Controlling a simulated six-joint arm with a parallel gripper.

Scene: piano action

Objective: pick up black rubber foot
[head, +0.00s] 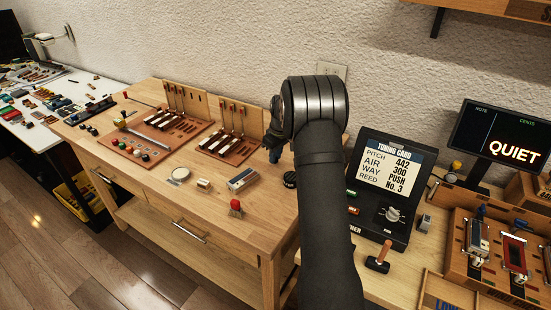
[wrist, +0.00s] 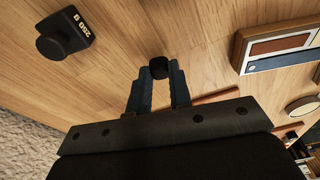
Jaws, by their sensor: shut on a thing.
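The black rubber foot (wrist: 158,67) is a small dark round piece between my fingertips in the wrist view. My gripper (wrist: 159,75) has blue fingers and is shut on it. In the head view, my gripper (head: 274,154) is over the right part of the wooden bench, partly behind my arm. The held foot cannot be made out there. I cannot tell whether the foot touches the bench top or hangs just above it.
A black weight marked 250 (wrist: 65,33) stands near my gripper; it also shows in the head view (head: 290,179). A grey-and-brown block (head: 242,180) and a red-topped piece (head: 235,207) lie nearby. Racks (head: 238,148) stand behind. The bench's front middle (head: 185,205) is clear.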

